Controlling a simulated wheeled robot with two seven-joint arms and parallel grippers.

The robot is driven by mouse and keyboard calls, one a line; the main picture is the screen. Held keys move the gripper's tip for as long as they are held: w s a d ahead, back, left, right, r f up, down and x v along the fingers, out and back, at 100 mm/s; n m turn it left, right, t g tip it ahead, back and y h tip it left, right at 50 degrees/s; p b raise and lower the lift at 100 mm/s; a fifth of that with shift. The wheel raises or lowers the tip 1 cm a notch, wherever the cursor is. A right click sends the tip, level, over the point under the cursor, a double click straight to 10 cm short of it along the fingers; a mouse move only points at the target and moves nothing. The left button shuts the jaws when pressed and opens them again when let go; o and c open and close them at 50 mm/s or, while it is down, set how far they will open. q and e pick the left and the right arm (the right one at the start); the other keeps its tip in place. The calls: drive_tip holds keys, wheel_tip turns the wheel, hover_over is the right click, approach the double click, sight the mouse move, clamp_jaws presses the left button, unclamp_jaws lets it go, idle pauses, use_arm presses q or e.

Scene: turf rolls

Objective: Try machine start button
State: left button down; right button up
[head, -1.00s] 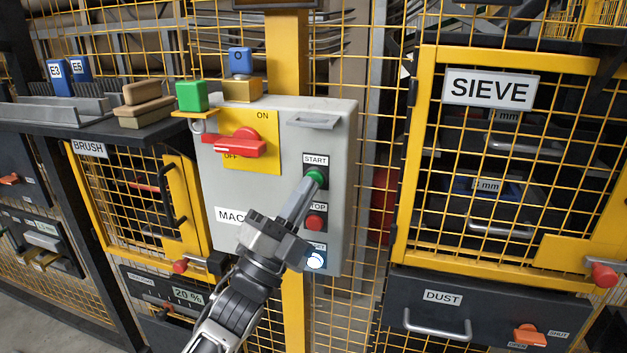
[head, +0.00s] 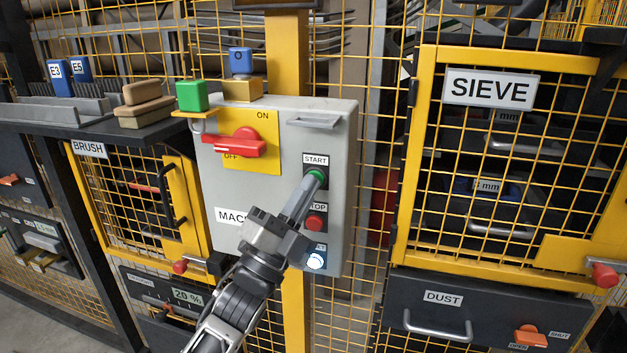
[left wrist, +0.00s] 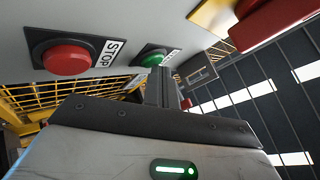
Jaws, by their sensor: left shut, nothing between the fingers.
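The green start button (head: 316,175) sits under a START label on the grey machine control box (head: 339,140). My left gripper (head: 314,180) is shut and empty, its fingertips right at the start button's lower left edge. In the left wrist view the fingers (left wrist: 158,82) overlap the lower part of the start button (left wrist: 153,59); I cannot tell whether the button is pressed in. The red stop button (head: 314,222) is just below, beside my fingers; it also shows in the left wrist view (left wrist: 68,60). My right gripper is not in view.
A red rotary switch handle (head: 235,146) on a yellow ON/OFF plate (head: 264,158) sticks out left of the start button. A lit blue-white button (head: 316,261) is below stop. A green block (head: 192,96) stands at the box's top left. Yellow mesh fencing surrounds the box.

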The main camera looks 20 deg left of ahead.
use_arm(q)
drive_tip(key=shift+s, duration=0.1)
drive_tip(key=shift+s+p, duration=0.3)
drive_tip(key=shift+s, duration=0.45)
drive_tip(key=shift+s, duration=0.1)
drive_tip(key=s+p, duration=0.1)
drive_tip(key=s, duration=0.3)
drive_tip(key=shift+s+a, duration=0.15)
drive_tip(key=shift+s, duration=0.25)
drive_tip(key=shift+f, duration=0.1)
